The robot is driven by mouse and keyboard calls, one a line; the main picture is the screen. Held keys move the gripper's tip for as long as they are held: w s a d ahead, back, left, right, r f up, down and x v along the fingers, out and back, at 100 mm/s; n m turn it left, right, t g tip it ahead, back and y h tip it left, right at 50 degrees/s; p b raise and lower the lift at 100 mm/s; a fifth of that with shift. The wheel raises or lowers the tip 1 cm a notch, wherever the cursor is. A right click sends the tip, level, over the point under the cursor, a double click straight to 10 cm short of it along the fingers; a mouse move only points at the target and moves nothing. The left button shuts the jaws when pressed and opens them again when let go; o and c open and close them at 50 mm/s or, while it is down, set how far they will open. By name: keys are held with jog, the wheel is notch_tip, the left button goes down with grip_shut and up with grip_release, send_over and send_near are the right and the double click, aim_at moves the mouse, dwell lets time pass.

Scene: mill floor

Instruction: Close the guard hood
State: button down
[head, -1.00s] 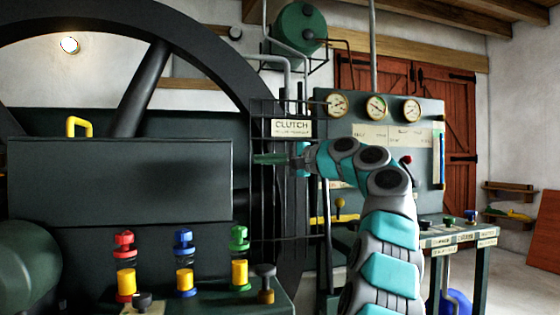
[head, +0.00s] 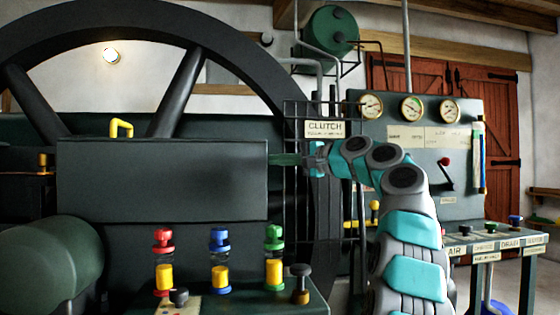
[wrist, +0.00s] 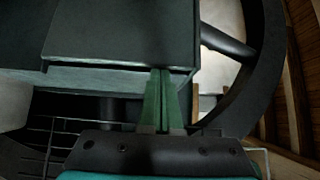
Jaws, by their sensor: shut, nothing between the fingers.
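The guard hood, a dark box-like cover (head: 160,185), stands in front of the large flywheel (head: 245,60) in the head view. A yellow handle (head: 120,127) rises from its top edge. My gripper (head: 272,160) is at the right end of the hood, with its thin green fingers pointing left at it. In the wrist view the fingers (wrist: 160,75) are together and empty, and their tips overlap the edge of the hood (wrist: 115,35). I cannot tell whether they touch it. The hood's far side and hinge are hidden.
A barred guard with a CLUTCH sign (head: 324,129) stands just behind my gripper. Red, blue and green-topped valves (head: 220,262) stand below the hood. A gauge panel (head: 430,155) and a button console (head: 485,241) are on the right. A dark green cylinder (head: 60,262) is at lower left.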

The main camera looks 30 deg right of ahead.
aim_at(153, 159)
jog(key=w+a+p, duration=0.2)
jog(key=a, duration=0.7)
jog(key=w+a+p, duration=0.2)
jog(key=w+a, duration=0.1)
jog(key=a, duration=0.7)
jog(key=w+a+p, duration=0.2)
jog(key=w+a, duration=0.1)
jog(key=a, duration=0.7)
jog(key=shift+w, duration=0.1)
